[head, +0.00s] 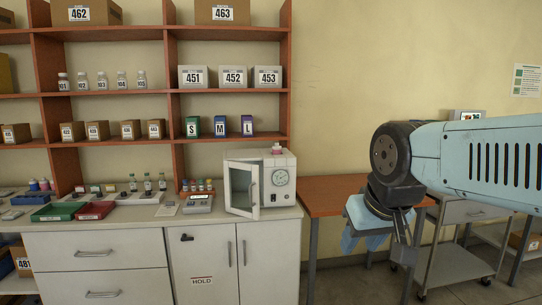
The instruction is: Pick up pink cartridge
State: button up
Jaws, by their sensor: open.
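A small pink object (277,148), which looks like the pink cartridge, sits on top of the white incubator (284,203). It is too small to make out its details. My gripper (362,242) hangs at the end of the blue arm, to the right of the incubator and lower than its top. It points downward in front of the brown table and is open. No object shows between its fingers. The incubator stands at the right end of the white counter, with its door swung open to the left.
The counter (130,225) holds a green tray (58,212), a red tray (96,211), a grey device (198,203) and small bottles. Shelves with boxes rise behind it. A brown table (325,205) stands right of the counter, and a metal cart (452,265) farther right.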

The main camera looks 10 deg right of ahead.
aim_at(277, 149)
jog(key=i, duration=2.05)
jog(key=z, duration=0.55)
